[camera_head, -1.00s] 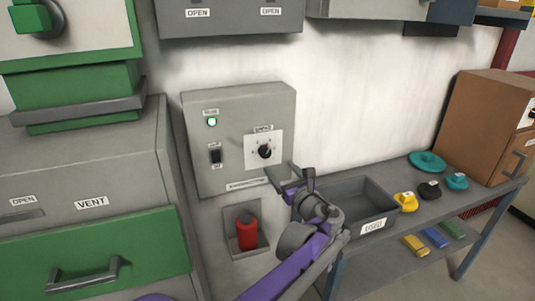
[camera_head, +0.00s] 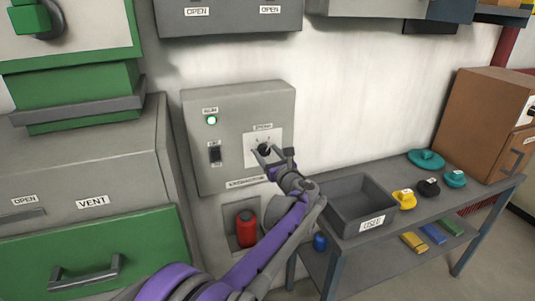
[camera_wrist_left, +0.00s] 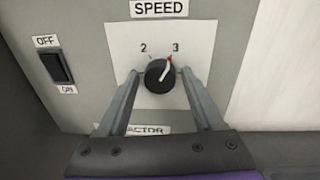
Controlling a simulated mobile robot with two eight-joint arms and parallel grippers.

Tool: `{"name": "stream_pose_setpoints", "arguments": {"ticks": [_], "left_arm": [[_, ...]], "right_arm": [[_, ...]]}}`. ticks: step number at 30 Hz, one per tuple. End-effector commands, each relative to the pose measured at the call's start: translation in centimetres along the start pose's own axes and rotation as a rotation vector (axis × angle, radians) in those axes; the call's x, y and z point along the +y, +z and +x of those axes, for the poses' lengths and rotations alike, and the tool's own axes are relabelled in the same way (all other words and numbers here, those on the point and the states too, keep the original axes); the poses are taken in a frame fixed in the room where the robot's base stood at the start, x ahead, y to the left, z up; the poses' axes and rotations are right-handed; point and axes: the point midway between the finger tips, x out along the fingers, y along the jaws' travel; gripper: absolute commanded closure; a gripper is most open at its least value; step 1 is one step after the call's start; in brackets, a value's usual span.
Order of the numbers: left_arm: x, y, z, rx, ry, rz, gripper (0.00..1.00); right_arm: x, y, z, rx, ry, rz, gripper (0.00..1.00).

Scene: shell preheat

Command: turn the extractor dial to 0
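The extractor dial (camera_wrist_left: 160,76) is a black round knob on a white plate labelled SPEED. In the left wrist view its white pointer aims up and right, at the red mark by the 3; a 2 shows to its left. The 0 does not show there. My left gripper (camera_wrist_left: 155,78) is open, with one finger on each side of the dial and gaps visible. In the head view my left gripper (camera_head: 273,155) is in front of the dial (camera_head: 264,148) and partly hides it. My right gripper is not in view.
The grey extractor box (camera_head: 205,105) has a lit green lamp (camera_head: 212,120) and a black OFF/ON switch (camera_head: 215,154). A red object (camera_head: 246,229) sits in a recess below. A grey USED bin (camera_head: 372,223) stands on the bench at right.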

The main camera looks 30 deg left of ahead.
Motion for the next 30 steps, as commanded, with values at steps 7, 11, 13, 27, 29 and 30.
{"name": "stream_pose_setpoints", "arguments": {"ticks": [7, 11, 13, 27, 29, 30], "left_arm": [[0.0, 0.0, -0.02, 0.0, 0.0, 0.0, 0.79], [0.01, 0.0, -0.02, 0.0, 0.0, 0.0, 1.0], [0.01, 0.0, -0.03, 0.0, 0.0, 0.0, 1.0], [0.04, 0.16, -0.01, 0.011, 0.001, -0.162, 1.0], [0.06, 0.18, -0.01, 0.014, 0.001, -0.209, 1.0], [0.07, 0.2, -0.01, 0.017, 0.002, -0.244, 1.0]], "right_arm": [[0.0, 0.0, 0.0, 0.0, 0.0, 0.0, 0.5], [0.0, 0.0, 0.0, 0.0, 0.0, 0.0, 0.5], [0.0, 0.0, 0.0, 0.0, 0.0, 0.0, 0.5], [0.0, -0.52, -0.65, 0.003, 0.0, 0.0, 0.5], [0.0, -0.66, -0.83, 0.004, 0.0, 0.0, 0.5], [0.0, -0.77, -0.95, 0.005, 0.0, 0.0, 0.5]]}}
